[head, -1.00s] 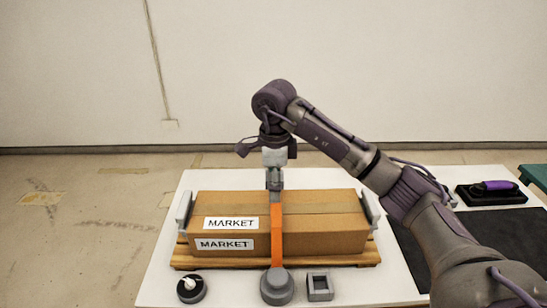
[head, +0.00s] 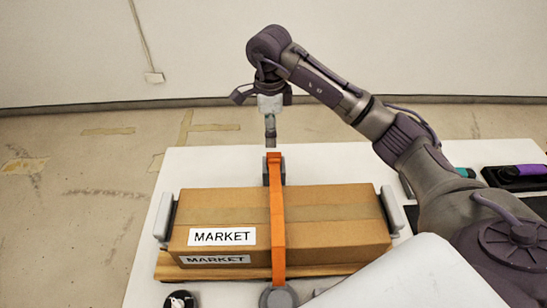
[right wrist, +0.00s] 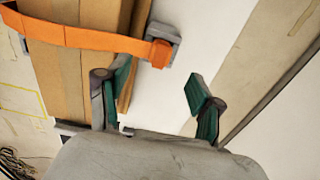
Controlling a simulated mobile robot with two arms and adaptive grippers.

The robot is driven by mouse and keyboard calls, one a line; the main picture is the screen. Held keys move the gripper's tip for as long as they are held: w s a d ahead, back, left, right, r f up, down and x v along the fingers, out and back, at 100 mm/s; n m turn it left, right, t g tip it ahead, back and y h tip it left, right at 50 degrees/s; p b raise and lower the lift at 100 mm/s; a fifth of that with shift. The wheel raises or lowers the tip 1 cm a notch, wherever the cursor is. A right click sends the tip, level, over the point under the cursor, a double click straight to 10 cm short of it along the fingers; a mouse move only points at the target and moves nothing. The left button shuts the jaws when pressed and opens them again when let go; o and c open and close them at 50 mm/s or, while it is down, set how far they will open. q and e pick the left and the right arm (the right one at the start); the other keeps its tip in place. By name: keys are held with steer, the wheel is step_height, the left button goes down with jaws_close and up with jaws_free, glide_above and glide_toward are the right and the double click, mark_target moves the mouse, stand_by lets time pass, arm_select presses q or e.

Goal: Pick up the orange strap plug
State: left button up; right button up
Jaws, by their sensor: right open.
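The orange strap (head: 277,215) runs over the cardboard box from the round grey base (head: 278,297) in front to a grey anchor (head: 283,170) behind the box. In the right wrist view, the strap (right wrist: 70,35) ends in an orange plug (right wrist: 161,52) at the grey anchor (right wrist: 175,35). My right gripper (head: 270,144) points down just above and beyond the far anchor. In its wrist view, its green-padded fingers (right wrist: 156,85) are apart with nothing between them. The plug lies ahead of the gap, apart from the fingers. My left gripper is out of view.
The cardboard box (head: 340,225) with MARKET labels rests on a wooden pallet (head: 165,267) between two grey side brackets. A dark round item (head: 180,299) stands at the front left. A black tray with a purple item (head: 530,170) lies at right. White table is clear at the back left.

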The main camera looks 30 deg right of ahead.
mark_target(274, 155)
step_height(274, 155, down, 5)
steer(key=shift+p, duration=0.55)
steer(key=f+p, duration=0.1)
steer(key=f, duration=0.1)
steer(key=d+f+p, duration=0.1)
steer(key=f, duration=0.1)
steer(key=shift+s+f+p, duration=0.1)
steer(key=shift+f+p, duration=0.25)
steer(key=shift+f, duration=0.35)
jaws_close()
steer(key=shift+r, duration=0.1)
